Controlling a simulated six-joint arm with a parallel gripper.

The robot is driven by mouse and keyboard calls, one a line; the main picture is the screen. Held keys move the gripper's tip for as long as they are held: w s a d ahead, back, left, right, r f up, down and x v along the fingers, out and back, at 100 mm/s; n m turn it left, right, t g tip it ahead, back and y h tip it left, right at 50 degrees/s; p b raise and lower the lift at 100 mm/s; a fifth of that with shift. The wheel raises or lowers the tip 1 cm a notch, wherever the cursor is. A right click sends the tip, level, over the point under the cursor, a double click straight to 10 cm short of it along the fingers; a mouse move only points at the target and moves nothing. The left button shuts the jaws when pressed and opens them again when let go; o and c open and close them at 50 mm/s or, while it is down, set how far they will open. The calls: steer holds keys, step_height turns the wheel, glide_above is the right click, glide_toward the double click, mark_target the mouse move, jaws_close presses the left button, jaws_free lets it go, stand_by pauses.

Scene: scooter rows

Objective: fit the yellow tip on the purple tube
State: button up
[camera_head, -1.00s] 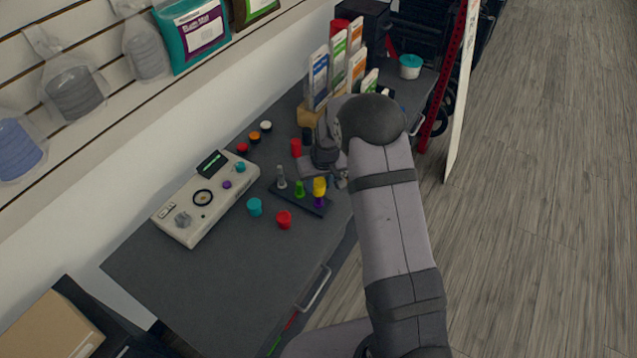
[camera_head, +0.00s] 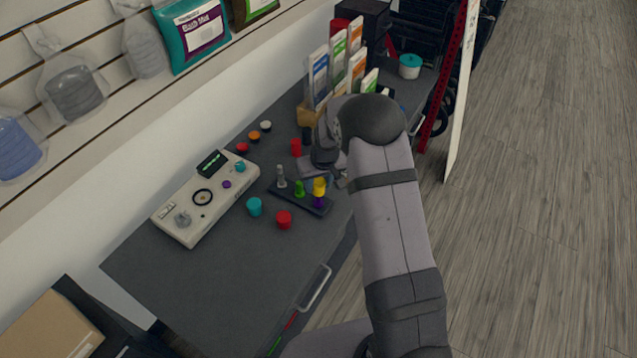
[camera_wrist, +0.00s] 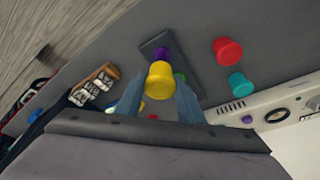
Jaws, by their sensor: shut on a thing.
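The yellow tip (camera_head: 319,185) is a small, bright cup-like piece, directly above the purple tube (camera_head: 318,202) at the right end of a dark rack. In the wrist view the yellow tip (camera_wrist: 160,80) sits between the two fingers of my gripper (camera_wrist: 156,98), which are shut on it. The purple tube (camera_wrist: 161,53) shows just beyond the tip there, its top hidden by it. I cannot tell whether tip and tube are fully seated. In the head view my arm partly hides my gripper (camera_head: 336,181).
The rack (camera_head: 308,204) also bears a green tube (camera_head: 299,189) and a grey tube (camera_head: 281,177). A teal cap (camera_head: 254,207) and a red cap (camera_head: 283,219) lie in front. A control box (camera_head: 190,222) stands left. The front-left tabletop is clear.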

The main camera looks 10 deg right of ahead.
steer(key=shift+f+b, duration=1.1)
steer(key=shift+f, duration=0.45)
stand_by(0.9)
steer(key=o, duration=1.5)
steer(key=shift+r, duration=0.15)
steer(key=shift+r+p, duration=2.1)
steer(key=shift+r, duration=0.8)
steer(key=shift+s, duration=0.1)
